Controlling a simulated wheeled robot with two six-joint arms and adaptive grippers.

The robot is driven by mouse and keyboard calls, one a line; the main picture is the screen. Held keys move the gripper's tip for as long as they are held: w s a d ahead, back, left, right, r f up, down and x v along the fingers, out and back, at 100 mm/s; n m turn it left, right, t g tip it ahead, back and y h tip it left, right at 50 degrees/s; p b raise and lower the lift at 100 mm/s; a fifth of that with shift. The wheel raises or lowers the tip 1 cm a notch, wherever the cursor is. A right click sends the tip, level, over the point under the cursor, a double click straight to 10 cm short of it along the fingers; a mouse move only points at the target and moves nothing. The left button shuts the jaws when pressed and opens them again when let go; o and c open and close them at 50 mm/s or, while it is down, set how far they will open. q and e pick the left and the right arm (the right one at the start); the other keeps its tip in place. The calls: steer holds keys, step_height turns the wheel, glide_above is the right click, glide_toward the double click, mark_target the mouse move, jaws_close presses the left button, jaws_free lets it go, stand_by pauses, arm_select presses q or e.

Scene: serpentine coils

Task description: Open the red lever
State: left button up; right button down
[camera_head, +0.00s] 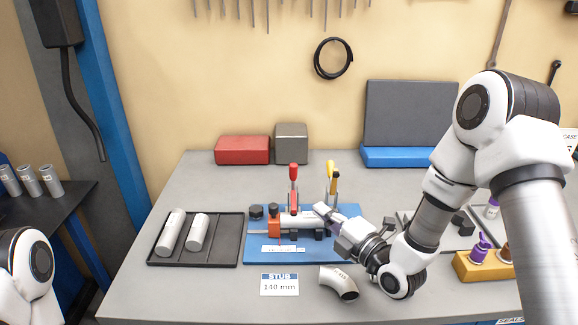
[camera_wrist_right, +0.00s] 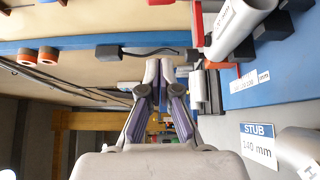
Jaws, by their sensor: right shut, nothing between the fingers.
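The red lever (camera_head: 293,174) stands upright on the blue fixture plate (camera_head: 256,252), behind a white tube (camera_head: 298,219) lying in the fixture. A yellow-handled lever (camera_head: 332,171) stands to its right. My right gripper (camera_head: 322,211) is shut and empty. It points left over the right part of the fixture, at the tube's right end in the picture and below the yellow lever, apart from the red handle. Its closed fingers show in the right wrist view (camera_wrist_right: 160,72). My left gripper is out of view; only part of my left arm shows.
A black tray (camera_head: 153,254) with two white tubes stands left of the plate. A yellow holder (camera_head: 469,268) stands right. Red (camera_head: 242,150) and grey boxes are at the back.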

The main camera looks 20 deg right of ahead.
steer(key=w, duration=0.1)
steer(key=p, duration=0.4)
glide_toward(293, 179)
steer(key=w+a, duration=0.1)
steer(key=w+a+r, duration=0.1)
steer(key=a, duration=0.1)
steer(key=w+a+r, duration=0.1)
steer(key=a, duration=0.1)
steer(key=shift+w+a+r, duration=0.15)
steer(key=shift+w, duration=0.05)
steer(key=shift+w+d+r+p, duration=0.1)
steer(key=shift+w+d+p, duration=0.25)
steer(key=shift+w+d, duration=0.55)
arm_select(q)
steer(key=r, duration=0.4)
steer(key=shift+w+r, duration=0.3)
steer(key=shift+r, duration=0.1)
arm_select(e)
steer(key=shift+w+d, duration=0.1)
steer(key=shift+w, duration=0.5)
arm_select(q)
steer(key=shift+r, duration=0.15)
